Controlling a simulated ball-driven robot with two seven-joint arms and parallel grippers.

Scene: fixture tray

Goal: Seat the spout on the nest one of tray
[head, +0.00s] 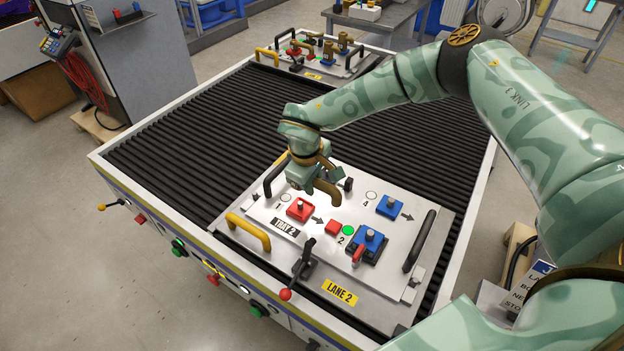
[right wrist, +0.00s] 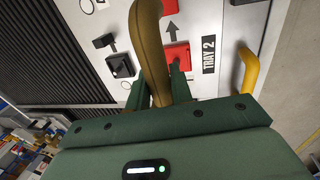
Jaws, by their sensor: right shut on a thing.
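My right gripper (head: 316,176) is above the far left part of the silver tray (head: 273,250) labelled TRAY 2. It is shut on a curved brass-coloured spout (head: 328,191). In the right wrist view the spout (right wrist: 151,45) stands between the two green fingers (right wrist: 157,92) and hides part of the tray. A red block (head: 299,209) with a grey peg sits near the spout, with a printed arrow beside it. My left gripper is not in view.
A blue block (head: 389,206) and another blue block (head: 370,243) with a red-handled part sit on the tray. A green lamp (head: 348,230) is lit by the 2. Another tray (head: 310,66) is far off; rollers between are clear.

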